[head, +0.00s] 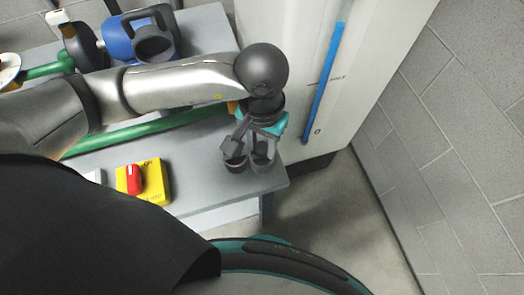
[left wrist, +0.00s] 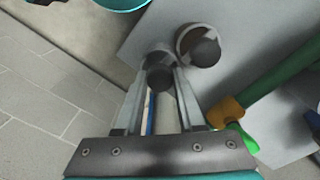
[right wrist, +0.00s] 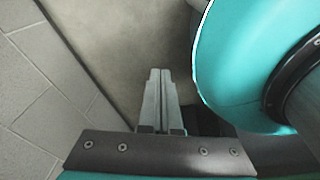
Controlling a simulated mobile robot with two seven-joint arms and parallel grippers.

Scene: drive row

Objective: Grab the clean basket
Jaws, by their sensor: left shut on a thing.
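Two small grey cup-like baskets stand side by side at the near right corner of the grey bench (head: 205,190). My left gripper (head: 262,143) points down over the right-hand basket (head: 262,163) and is shut on it. In the left wrist view this held basket (left wrist: 153,57) shows between the fingertips, with a dark round knob. The other basket (left wrist: 185,36) is just beside it and has a brownish inside; it also shows in the head view (head: 234,165). My right gripper (right wrist: 159,75) is shut and empty above the floor, outside the head view.
A green pipe (head: 125,135) and a blue pump (head: 120,38) lie behind. A yellow box with a red switch (head: 133,178) is left on the bench. A tall pale cabinet with a blue strip (head: 325,80) stands close behind the gripper. Bare floor (head: 350,215) lies right, bounded by a block wall.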

